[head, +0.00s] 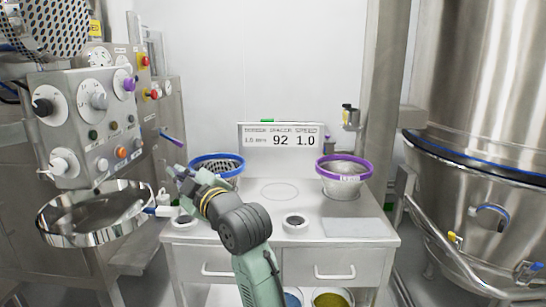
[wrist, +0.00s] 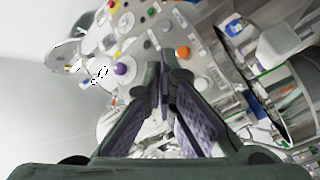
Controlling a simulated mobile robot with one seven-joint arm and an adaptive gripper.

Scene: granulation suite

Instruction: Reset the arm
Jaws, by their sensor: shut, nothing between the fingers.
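My arm reaches up from the bottom of the head view, over the front left of the white cabinet (head: 335,238). My gripper (head: 172,172) is at the left end of the arm, near the blue-rimmed basket. In the wrist view my gripper (wrist: 166,65) is shut and its fingers meet with nothing between them. Behind the fingers in that view is the control panel (wrist: 198,62) with knobs and coloured buttons. The same control panel (head: 82,115) is at the left in the head view.
A blue-rimmed basket (head: 213,160) and a purple-rimmed basket (head: 343,176) sit on the cabinet. A sign (head: 280,150) reads 92 and 1.0. A steel ring (head: 95,232) juts out at left. A large steel vessel (head: 480,90) stands at right.

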